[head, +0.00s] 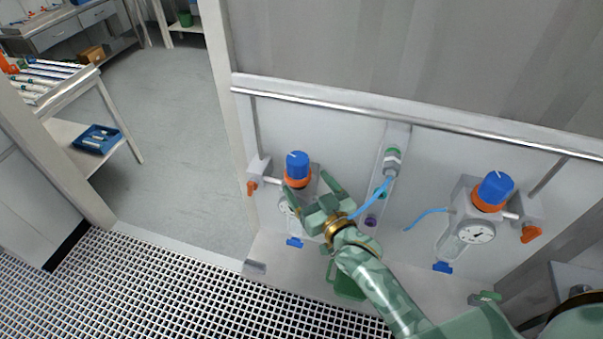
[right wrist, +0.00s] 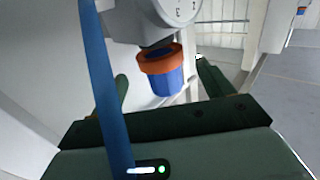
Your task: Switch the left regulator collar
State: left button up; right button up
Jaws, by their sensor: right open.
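The left regulator (head: 313,182) is mounted on the white wall panel. It has a blue knob (head: 297,163) with an orange collar (head: 298,183) below it. My right gripper (head: 309,184) is open in front of this regulator, its fingers pointing at the collar and knob. In the right wrist view the orange collar (right wrist: 160,58) and blue knob (right wrist: 168,82) show between and beyond the open fingers, with a gap to them. The gauge (right wrist: 180,10) shows at the top there. The gripper partly hides the regulator's gauge in the head view. My left gripper is not in view.
A second regulator (head: 484,209) with a blue knob and orange collar stands at the right. Between them is a central fitting (head: 391,160) with a blue hose (head: 375,197). A metal rail (head: 400,118) crosses above. A grated floor (head: 150,290) lies at lower left.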

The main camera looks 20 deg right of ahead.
aim_at(304, 185)
jog(key=shift+w+a, duration=0.2)
jog(key=shift+w, duration=0.8)
jog(key=shift+w+a, duration=0.2)
jog(key=shift+w, duration=0.75)
jog(key=c, duration=1.4)
jog(key=shift+f, duration=0.8)
jog(key=o, duration=1.4)
jog(key=shift+s, duration=0.1)
jog(key=s+d+b, duration=0.1)
jog(key=s+d, duration=0.2)
jog(key=s, duration=1.3)
jog(key=shift+b, duration=0.35)
jog(key=shift+w, duration=0.1)
